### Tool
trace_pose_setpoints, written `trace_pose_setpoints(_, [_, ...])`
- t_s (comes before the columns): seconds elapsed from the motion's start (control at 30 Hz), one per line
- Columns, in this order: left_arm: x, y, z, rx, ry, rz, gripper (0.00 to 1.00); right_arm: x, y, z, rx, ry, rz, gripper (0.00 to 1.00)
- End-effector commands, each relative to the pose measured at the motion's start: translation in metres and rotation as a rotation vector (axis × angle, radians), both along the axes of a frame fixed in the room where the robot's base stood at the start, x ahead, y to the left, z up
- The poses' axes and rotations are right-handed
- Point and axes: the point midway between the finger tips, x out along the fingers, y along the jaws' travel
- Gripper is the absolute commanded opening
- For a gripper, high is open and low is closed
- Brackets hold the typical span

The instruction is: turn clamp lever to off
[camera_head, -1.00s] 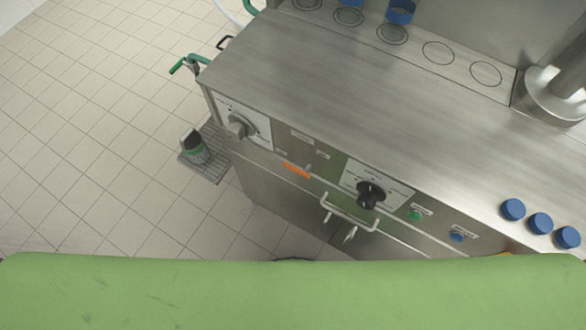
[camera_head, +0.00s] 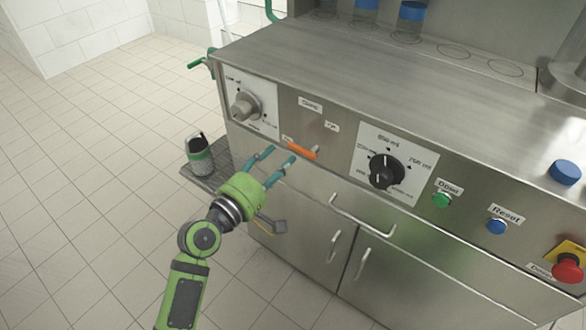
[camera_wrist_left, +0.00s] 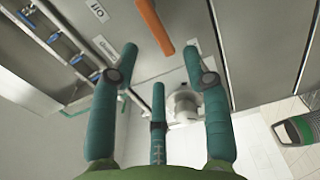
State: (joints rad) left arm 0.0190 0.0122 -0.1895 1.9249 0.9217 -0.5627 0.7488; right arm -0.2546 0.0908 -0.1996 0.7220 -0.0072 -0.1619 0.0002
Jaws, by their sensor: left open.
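The clamp lever (camera_head: 300,150) is an orange bar on the machine's front panel, slanting down to the right. A small "Clamp" label (camera_head: 311,104) is above it, and an "Off" label (camera_head: 331,126) is up and to its right. My left gripper (camera_head: 276,157) is open and empty, its teal fingers pointing at the panel just below and left of the lever. In the left wrist view the lever (camera_wrist_left: 155,27) shows beyond and between the spread fingers (camera_wrist_left: 160,55). I cannot tell whether any finger touches it. My right gripper is not in view.
A grey dial (camera_head: 245,105) is left of the lever, a black dial (camera_head: 385,172) right. A door handle (camera_head: 362,217) sticks out below. A dark cup with a green band (camera_head: 199,153) stands on a drip grate at the left. The tiled floor at left is free.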

Motion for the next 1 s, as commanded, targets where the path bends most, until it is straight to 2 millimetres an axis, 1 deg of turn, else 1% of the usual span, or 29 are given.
trace_pose_setpoints(0.07, [0.006, -0.005, 0.004, -0.007, -0.003, -0.002, 0.48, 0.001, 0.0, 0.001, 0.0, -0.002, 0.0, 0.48])
trace_pose_setpoints(0.3, [0.036, -0.027, 0.003, -0.004, -0.002, -0.001, 0.48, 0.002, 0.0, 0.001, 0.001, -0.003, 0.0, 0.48])
trace_pose_setpoints(0.4, [0.046, -0.034, 0.002, -0.003, 0.0, -0.001, 0.48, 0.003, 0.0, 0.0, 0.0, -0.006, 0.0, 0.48])
trace_pose_setpoints(0.57, [0.054, -0.04, 0.002, -0.001, -0.001, 0.0, 0.48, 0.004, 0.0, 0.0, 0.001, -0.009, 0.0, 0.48])
trace_pose_setpoints(0.8, [0.055, -0.04, 0.001, -0.001, -0.001, 0.001, 0.48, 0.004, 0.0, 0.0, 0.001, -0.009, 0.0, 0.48])
trace_pose_setpoints(0.83, [0.055, -0.04, 0.001, 0.0, -0.001, 0.001, 0.44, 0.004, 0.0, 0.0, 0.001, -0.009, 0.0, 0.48])
trace_pose_setpoints(0.87, [0.055, -0.04, 0.001, 0.0, -0.001, 0.001, 0.32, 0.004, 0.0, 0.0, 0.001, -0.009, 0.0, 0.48])
trace_pose_setpoints(0.9, [0.055, -0.04, 0.001, 0.001, -0.001, 0.001, 0.16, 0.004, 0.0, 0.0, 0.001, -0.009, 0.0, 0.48])
trace_pose_setpoints(0.93, [0.055, -0.04, 0.001, 0.001, -0.001, 0.001, 0.04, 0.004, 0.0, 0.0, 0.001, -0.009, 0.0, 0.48])
trace_pose_setpoints(0.97, [0.055, -0.04, 0.001, 0.001, -0.001, 0.001, 0.0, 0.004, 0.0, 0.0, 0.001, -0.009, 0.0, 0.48])
trace_pose_setpoints(1.0, [0.055, -0.04, 0.001, 0.001, -0.001, 0.001, 0.0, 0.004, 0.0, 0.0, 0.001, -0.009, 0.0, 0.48])
